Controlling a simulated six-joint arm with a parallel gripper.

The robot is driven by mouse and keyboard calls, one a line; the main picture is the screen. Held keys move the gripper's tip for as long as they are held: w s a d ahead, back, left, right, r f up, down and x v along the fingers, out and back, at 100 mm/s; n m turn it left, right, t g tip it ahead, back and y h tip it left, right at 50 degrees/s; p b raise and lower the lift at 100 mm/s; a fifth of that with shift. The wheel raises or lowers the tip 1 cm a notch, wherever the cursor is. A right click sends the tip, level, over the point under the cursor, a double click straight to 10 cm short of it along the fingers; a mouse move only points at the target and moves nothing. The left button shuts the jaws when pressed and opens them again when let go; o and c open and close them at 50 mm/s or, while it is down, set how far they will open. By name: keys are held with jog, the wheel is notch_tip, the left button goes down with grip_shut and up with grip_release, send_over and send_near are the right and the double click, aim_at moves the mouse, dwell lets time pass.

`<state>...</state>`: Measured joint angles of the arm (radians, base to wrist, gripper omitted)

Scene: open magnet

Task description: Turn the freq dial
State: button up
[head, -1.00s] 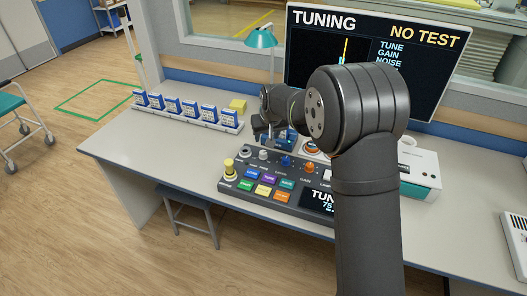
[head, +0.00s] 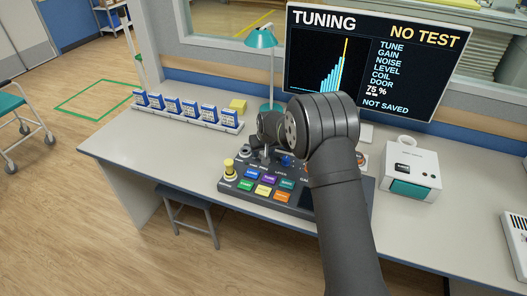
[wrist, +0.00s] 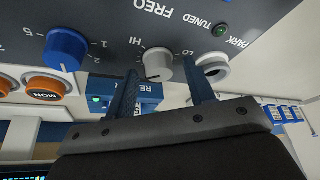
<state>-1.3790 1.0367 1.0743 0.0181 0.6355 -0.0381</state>
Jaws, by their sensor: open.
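The freq dial (wrist: 158,65) is a grey-white knob between the HI and LO marks, under the FREQ label in the wrist view. My gripper (wrist: 162,78) is open, with one finger on each side of the dial. The fingertips are close to it; I cannot tell whether they touch. In the head view my gripper (head: 262,152) is over the back of the dark console (head: 300,207), and my arm hides part of the console. The screen (head: 365,65) reads TUNING, NO TEST, 75 % and NOT SAVED, with rising cyan bars and a yellow line.
A blue knob (wrist: 66,48) is left of the dial in the wrist view, and a pale ring-shaped socket (wrist: 212,66) is right of it. A white box (head: 412,172) stands right.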

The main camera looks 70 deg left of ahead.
jog(key=c, duration=1)
jog(key=shift+m, duration=0.3)
jog(key=shift+m+t+h, duration=0.3)
jog(key=shift+m+t, duration=0.2)
jog(key=shift+m, duration=0.6)
jog(key=o, duration=1)
